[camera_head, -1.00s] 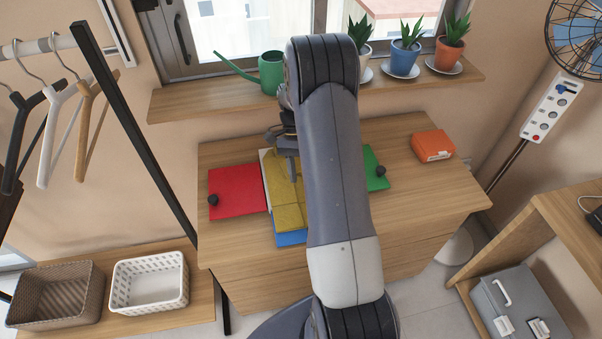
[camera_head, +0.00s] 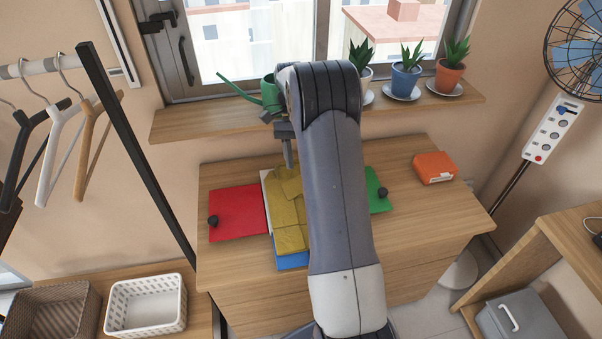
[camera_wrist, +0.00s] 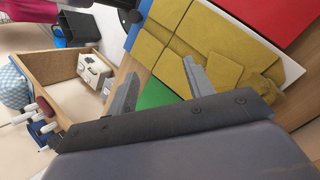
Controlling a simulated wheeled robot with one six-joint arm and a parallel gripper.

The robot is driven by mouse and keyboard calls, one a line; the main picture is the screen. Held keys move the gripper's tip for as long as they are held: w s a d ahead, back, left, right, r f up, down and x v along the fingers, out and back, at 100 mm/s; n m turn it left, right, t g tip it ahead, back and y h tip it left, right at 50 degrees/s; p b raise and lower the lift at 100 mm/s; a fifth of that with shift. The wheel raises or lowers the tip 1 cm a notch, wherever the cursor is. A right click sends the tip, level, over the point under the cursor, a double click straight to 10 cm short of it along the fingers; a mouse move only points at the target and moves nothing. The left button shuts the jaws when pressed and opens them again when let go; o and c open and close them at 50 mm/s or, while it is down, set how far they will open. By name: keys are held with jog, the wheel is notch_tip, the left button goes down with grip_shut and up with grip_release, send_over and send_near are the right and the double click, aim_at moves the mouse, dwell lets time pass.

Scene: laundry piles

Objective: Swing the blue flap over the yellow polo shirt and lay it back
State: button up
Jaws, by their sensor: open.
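The yellow polo shirt (camera_head: 289,212) lies folded along a folding board on the dresser top, partly hidden behind my arm. The blue flap (camera_head: 292,261) lies flat at the board's near end, with the shirt over part of it. In the wrist view, the blue flap (camera_wrist: 138,28) shows as a strip beside the yellow shirt (camera_wrist: 205,45). My gripper (camera_head: 289,158) is above the board's far end. In the wrist view my gripper (camera_wrist: 158,80) is open, its fingers apart with nothing between them.
The red flap (camera_head: 237,208) lies open at left with a dark knob; the green flap (camera_head: 378,202) lies open at right. An orange box (camera_head: 434,167) sits at the dresser's right. A green watering can (camera_head: 268,94) and potted plants (camera_head: 406,76) line the sill behind.

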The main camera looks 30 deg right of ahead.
jog(key=shift+w+r, duration=0.15)
jog(key=shift+r, duration=0.15)
jog(key=shift+f, duration=0.1)
